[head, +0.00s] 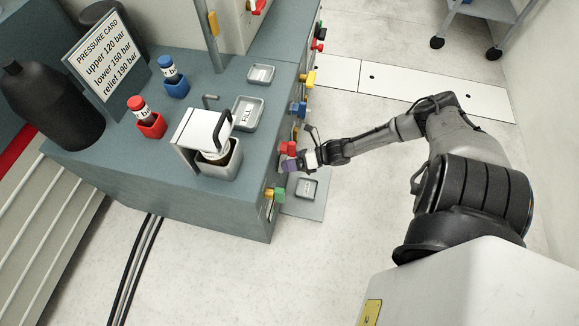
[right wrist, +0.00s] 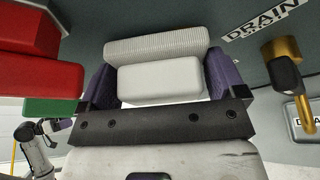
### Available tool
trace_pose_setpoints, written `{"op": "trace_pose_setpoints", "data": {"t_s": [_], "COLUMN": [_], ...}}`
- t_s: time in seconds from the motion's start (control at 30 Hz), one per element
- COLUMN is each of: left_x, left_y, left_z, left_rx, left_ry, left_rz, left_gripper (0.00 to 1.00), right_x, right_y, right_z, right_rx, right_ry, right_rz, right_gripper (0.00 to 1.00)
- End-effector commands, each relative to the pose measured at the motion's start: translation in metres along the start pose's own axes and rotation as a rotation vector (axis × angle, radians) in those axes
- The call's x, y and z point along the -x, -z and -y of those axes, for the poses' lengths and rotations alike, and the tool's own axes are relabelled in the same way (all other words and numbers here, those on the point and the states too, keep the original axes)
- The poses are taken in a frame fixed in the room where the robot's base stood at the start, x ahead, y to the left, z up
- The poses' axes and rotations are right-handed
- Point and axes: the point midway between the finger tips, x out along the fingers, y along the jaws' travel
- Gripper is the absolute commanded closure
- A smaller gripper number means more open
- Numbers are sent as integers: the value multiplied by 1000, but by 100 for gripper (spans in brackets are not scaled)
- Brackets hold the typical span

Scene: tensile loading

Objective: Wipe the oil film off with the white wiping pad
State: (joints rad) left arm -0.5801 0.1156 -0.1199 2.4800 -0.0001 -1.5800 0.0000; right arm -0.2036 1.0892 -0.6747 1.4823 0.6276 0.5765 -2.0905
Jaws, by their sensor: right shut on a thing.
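The white wiping pad (right wrist: 160,80) is a pale block with a ribbed roll-like part along its far side. My right gripper (right wrist: 158,88) is shut on it, with a purple finger at each end of the block. In the head view the right gripper (head: 289,164) is at the right side face of the grey-green cabinet (head: 235,205), just below a red knob (head: 288,148). Whether the pad touches the face cannot be told. I cannot make out the oil film. A small grey arm with a dark end (right wrist: 55,128), seemingly my left, shows far off in the right wrist view.
A brass valve (right wrist: 285,50) with a black end and a DRAIN label (right wrist: 262,20) are right of the pad. A red block (right wrist: 40,75) is close on the left. Blue (head: 298,109), yellow (head: 308,78) and green (head: 276,194) fittings jut from the cabinet side.

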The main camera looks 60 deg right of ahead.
Motion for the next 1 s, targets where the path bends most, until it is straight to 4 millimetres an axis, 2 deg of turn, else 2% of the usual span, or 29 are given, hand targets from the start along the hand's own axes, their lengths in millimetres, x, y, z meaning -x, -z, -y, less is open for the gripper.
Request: {"op": "trace_pose_setpoints", "data": {"t_s": [0.33,0.7,1.0], "left_x": [-3,-10,-6], "left_y": [-1,-4,-2], "left_z": [-1,2,2], "left_rx": [2,-9,-9], "left_ry": [-2,7,7], "left_rz": [-1,1,1], "left_gripper": [0,0,0], "right_x": [2,7,7], "right_y": [-10,-28,-34], "right_z": [10,29,30], "right_rx": [2,1,0], "right_ry": [0,0,0], "right_rz": [2,2,2], "right_gripper": [29,29,29]}}
